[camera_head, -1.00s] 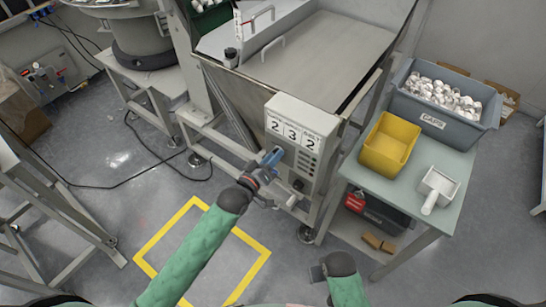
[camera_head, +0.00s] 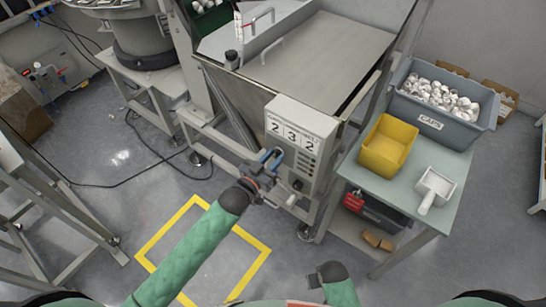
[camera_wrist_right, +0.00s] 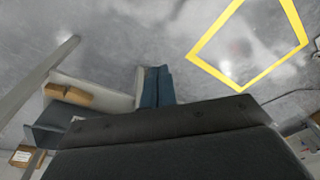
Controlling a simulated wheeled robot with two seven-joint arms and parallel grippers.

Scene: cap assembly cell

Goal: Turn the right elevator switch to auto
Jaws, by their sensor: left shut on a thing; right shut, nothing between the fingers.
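The grey elevator control box (camera_head: 301,141) shows the digits 2, 3, 2 on its top and has small buttons and a dark knob on its front face. My left gripper (camera_head: 273,158) is at the left part of the box's front face. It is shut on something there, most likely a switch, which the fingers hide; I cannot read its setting. My right gripper is low in the head view, mostly out of the frame; its blue fingers (camera_wrist_right: 157,86) show in the right wrist view, shut and empty, over the floor.
A side table (camera_head: 438,162) on the right holds a grey caps bin (camera_head: 440,126), a yellow bin (camera_head: 387,146) and a white scoop (camera_head: 434,188). The steel hopper (camera_head: 318,50) stands behind the box. Floor inside the yellow square (camera_head: 262,262) is clear.

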